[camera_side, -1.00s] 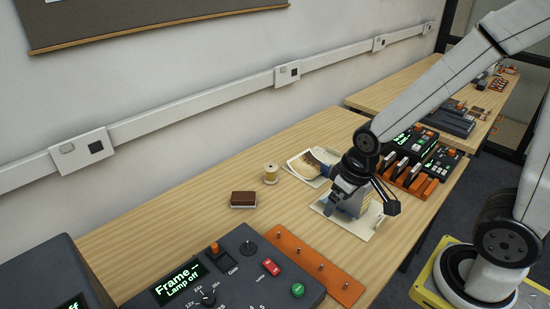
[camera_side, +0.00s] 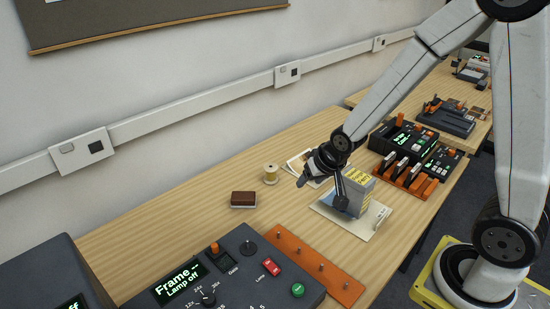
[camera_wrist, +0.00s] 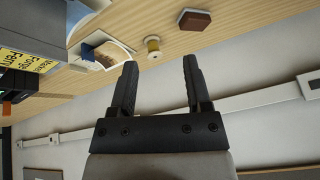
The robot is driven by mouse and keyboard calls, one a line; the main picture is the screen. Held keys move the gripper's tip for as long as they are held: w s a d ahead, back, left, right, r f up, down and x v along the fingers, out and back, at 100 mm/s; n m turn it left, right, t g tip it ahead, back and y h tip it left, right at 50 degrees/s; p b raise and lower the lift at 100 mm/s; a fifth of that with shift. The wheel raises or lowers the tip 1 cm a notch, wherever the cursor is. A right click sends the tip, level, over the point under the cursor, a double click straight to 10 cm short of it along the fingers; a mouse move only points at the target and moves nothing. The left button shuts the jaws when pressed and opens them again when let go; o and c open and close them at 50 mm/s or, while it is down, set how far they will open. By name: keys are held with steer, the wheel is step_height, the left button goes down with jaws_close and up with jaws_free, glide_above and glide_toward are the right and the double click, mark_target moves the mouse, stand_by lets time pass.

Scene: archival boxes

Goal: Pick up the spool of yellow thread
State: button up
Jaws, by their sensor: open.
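The spool of yellow thread (camera_side: 271,174) stands upright on the wooden table, behind and to the right of a brown block. In the wrist view the spool (camera_wrist: 153,45) shows beyond the fingertips, between the two fingers in the picture. My gripper (camera_side: 321,191) is to the right of the spool in the side view, apart from it and above the table. It is open, with nothing between its fingers, as the wrist view also shows (camera_wrist: 160,63).
The brown block (camera_side: 243,199) lies left of the spool. A grey box with a yellow label (camera_side: 362,188) stands on a pale sheet (camera_side: 350,226) beside my gripper. A printed picture (camera_side: 298,165) lies behind. A control console (camera_side: 230,270) and orange pegged strip (camera_side: 310,262) are in front.

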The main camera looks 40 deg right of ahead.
steer(key=w+d+f+m+t, duration=0.3)
steer(key=w+m, duration=0.2)
steer(key=w, duration=0.4)
steer(key=m+t, duration=0.3)
steer(key=m, duration=0.1)
glide_toward(271, 172)
steer(key=a+r, duration=0.3)
steer(key=r, duration=0.1)
steer(key=w+d+f+m+t, duration=0.1)
steer(key=f+m+t, duration=0.1)
steer(key=w+d+f+m+t+y, duration=0.1)
steer(key=f+m, duration=0.2)
steer(key=w+d+f+m+t, duration=0.1)
steer(key=f+m+t, duration=0.1)
steer(key=f+m, duration=0.1)
steer(key=shift+d+f+t+y, duration=0.2)
steer(key=shift+d+t+y, duration=0.05)
steer(key=shift+t+y, duration=0.05)
steer(key=shift+s+d+f+m+t, duration=0.1)
steer(key=shift+s+f+m+t, duration=0.15)
steer(key=shift+f+m+t, duration=0.25)
steer(key=shift+w, duration=0.15)
steer(key=shift+w, duration=1.2)
steer(key=shift+w+a, duration=0.15)
steer(key=shift+w, duration=1.1)
steer(key=shift+w+a, duration=0.15)
steer(key=shift+w, duration=1.15)
